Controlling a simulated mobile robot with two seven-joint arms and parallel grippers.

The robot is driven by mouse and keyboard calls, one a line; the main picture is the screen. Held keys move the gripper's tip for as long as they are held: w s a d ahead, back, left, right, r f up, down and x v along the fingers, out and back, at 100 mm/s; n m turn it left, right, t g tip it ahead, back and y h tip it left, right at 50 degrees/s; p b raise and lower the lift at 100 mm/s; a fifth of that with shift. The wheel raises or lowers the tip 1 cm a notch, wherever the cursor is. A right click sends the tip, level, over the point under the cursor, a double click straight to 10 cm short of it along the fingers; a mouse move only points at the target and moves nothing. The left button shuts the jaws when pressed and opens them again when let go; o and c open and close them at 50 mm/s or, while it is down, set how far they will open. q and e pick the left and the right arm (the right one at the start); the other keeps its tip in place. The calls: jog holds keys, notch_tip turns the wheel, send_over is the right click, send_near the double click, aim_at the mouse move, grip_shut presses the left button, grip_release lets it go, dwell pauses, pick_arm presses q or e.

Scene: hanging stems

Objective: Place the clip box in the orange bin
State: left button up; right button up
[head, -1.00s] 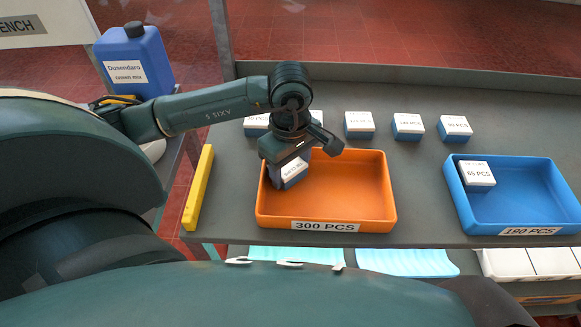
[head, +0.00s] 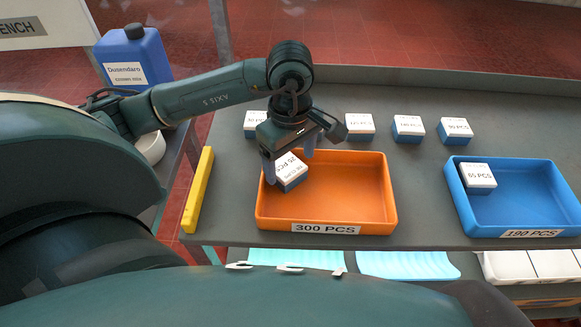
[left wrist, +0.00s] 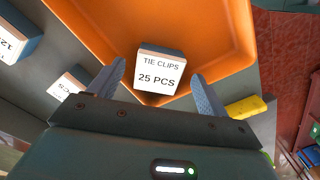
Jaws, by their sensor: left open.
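The clip box (head: 290,173), white on top with a blue lower part, sits in the left back part of the orange bin (head: 325,227), which is labelled 300 PCS. In the left wrist view the box (left wrist: 160,72) reads TIE CLIPS 25 PCS and lies inside the orange bin (left wrist: 197,25). My left gripper (head: 289,162) is open just above the box, its fingers apart on either side and the box not clamped. The fingers (left wrist: 157,75) also show spread in the left wrist view. My right gripper is not in view.
Several similar boxes (head: 360,125) stand in a row behind the bin. A blue bin (head: 525,215) labelled 190 PCS, holding a 65 PCS box (head: 478,176), stands at the right. A yellow bar (head: 198,190) lies left of the orange bin. Bare bench separates the bins.

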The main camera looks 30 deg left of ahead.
aim_at(290, 169)
pick_arm(q)
notch_tip(290, 169, up, 9)
jog(key=shift+f, duration=0.15)
dwell(0.4)
